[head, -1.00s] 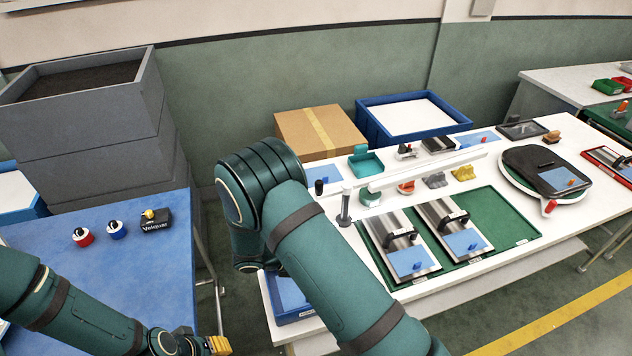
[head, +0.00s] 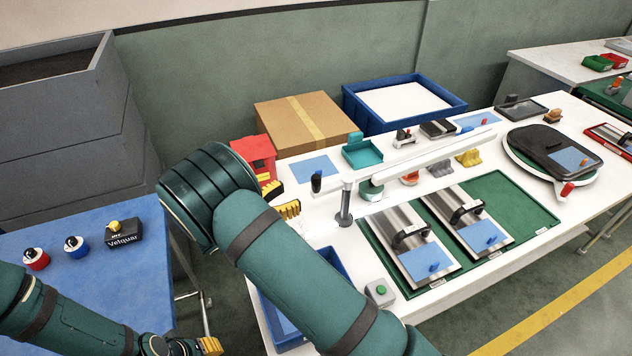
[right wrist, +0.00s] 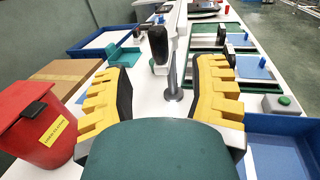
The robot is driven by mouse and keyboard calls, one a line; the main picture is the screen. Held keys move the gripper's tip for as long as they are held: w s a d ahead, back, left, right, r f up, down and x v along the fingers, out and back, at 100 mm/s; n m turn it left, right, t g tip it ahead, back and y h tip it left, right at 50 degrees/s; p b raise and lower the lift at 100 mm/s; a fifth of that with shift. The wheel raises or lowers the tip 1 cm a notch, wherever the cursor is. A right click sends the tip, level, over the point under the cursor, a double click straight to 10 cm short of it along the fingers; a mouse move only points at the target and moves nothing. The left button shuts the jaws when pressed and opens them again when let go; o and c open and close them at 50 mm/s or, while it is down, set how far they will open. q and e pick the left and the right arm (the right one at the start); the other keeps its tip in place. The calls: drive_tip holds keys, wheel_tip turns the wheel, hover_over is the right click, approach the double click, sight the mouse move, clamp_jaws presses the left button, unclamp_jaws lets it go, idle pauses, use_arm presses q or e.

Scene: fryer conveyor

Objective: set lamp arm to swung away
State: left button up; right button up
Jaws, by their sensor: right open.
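The lamp arm is a long white bar (head: 430,157) on a grey post (head: 345,205), with a black handle (head: 316,183) at its near left end. My left gripper (head: 208,346) is only partly visible at the bottom edge.
A red bin (head: 254,155) stands close beside my right gripper. A cardboard box (head: 300,115) and a blue crate (head: 365,112) lie behind. A grey button box (head: 380,291) is at the front edge. A dark pan (head: 550,150) sits farther right.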

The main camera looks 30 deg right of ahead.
sight(316, 182)
drive_tip(key=d, duration=0.3)
drive_tip(key=w+d, duration=0.1)
drive_tip(key=d, duration=0.5)
drive_tip(key=shift+w+f, duration=0.1)
drive_tip(key=shift+w, duration=0.3)
clamp_jaws()
